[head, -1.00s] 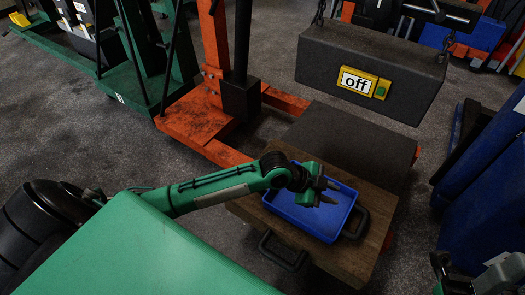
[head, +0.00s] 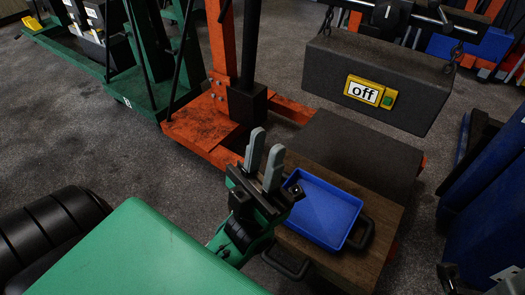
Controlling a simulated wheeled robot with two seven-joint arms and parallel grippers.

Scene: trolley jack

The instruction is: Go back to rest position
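My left gripper (head: 266,141) is in the middle of the head view, pointing up in the picture, its two grey fingers apart with nothing between them. It is to the left of the blue tray (head: 325,212) and appears clear of it. The tray looks empty and lies on a wooden block (head: 386,226) with dark handles. Only a small part of my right arm (head: 510,283) shows in the bottom right corner. A dark piece there (head: 448,275) may be part of my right gripper; its fingers cannot be made out.
An orange jack (head: 205,120) stands behind the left gripper. A dark block with an "off" sign (head: 363,90) hangs on chains above a grey block (head: 350,150). Green equipment (head: 140,85) stands at the back left, blue objects (head: 490,190) at the right. Grey floor (head: 80,150) is open at left.

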